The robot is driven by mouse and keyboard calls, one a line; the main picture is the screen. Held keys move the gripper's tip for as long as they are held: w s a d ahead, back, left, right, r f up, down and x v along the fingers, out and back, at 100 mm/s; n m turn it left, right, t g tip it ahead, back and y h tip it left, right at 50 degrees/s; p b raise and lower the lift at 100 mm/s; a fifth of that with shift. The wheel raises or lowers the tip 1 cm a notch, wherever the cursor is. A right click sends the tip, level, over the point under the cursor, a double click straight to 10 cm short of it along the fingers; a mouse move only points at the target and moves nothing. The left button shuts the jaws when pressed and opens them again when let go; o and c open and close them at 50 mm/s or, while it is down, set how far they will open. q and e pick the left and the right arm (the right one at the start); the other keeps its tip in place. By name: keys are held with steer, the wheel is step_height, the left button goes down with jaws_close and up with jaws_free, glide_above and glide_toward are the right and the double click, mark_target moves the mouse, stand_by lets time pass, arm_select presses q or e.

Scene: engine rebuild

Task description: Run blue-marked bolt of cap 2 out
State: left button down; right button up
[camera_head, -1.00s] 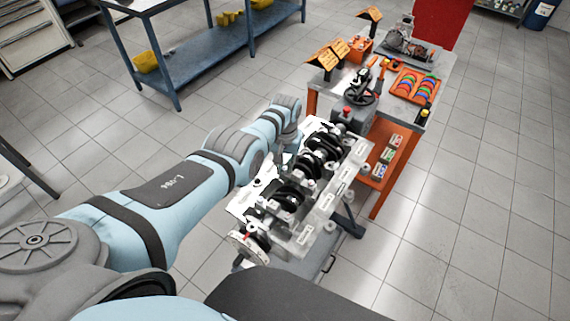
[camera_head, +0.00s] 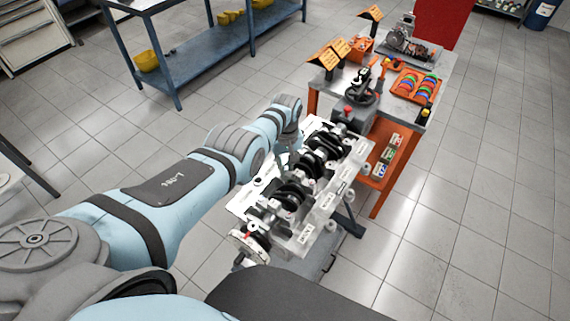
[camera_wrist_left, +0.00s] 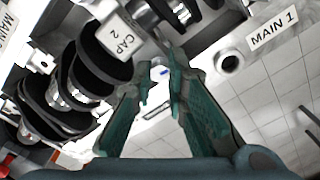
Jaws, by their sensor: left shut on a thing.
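The engine block (camera_head: 325,205) stands upside down on a stand, with its crankshaft (camera_head: 290,193) and bearing caps showing. In the left wrist view, the white CAP 2 label (camera_wrist_left: 121,36) is at upper left. My left gripper (camera_head: 283,158) reaches the block's left side in the head view. In the wrist view its two teal fingers (camera_wrist_left: 160,88) are closed in beside cap 2, shut on the blue-marked bolt. A small blue spot (camera_wrist_left: 163,72) shows between the fingertips; the rest of the bolt is mostly hidden. My right gripper is not in view.
A MAIN 1 label (camera_wrist_left: 273,31) is on the block at right in the wrist view. Behind the block, an orange-framed cart (camera_head: 398,112) holds tools and a tray of coloured rings (camera_head: 417,84). A blue shelf bench (camera_head: 205,62) stands at the back left. Tiled floor is clear at right.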

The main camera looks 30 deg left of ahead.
mark_target(286, 168)
arm_select(q)
steer(key=shift+s+d+f, duration=0.1)
steer(key=c, duration=1.6)
jaws_free()
steer(key=shift+w, duration=0.2)
step_height(286, 168, up, 12)
steer(key=shift+r, duration=0.1)
steer(key=shift+s, duration=0.15)
